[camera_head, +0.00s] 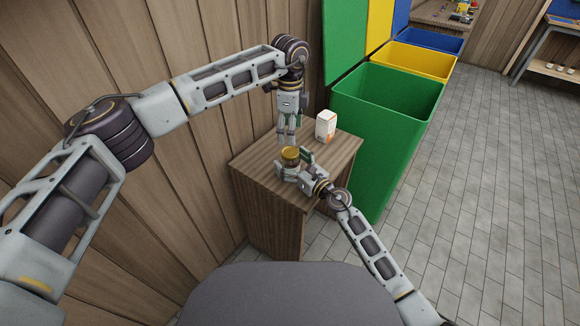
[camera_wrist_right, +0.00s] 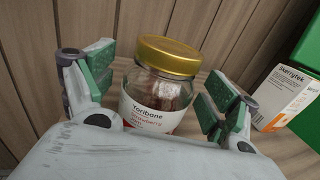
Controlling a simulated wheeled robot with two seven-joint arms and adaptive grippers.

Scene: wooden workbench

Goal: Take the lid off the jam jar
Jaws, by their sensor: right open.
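The jam jar (camera_wrist_right: 155,100) is clear glass with a white label and stands upright on the wooden cabinet (camera_head: 262,172). Its gold lid (camera_wrist_right: 168,55) sits on top and also shows in the head view (camera_head: 290,152). My right gripper (camera_head: 296,164) is open around the jar, with a green-padded finger on each side in the right wrist view (camera_wrist_right: 160,88). Gaps show between these fingers and the glass. My left gripper (camera_head: 287,132) points down just behind the jar in the head view, apart from the lid; its finger opening is unclear.
A white and orange carton (camera_head: 325,126) stands on the cabinet behind the jar, to the right. Green (camera_head: 385,125), yellow (camera_head: 412,68) and blue (camera_head: 437,41) bins stand beyond the cabinet's right side. A wooden wall (camera_head: 180,190) rises on the left.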

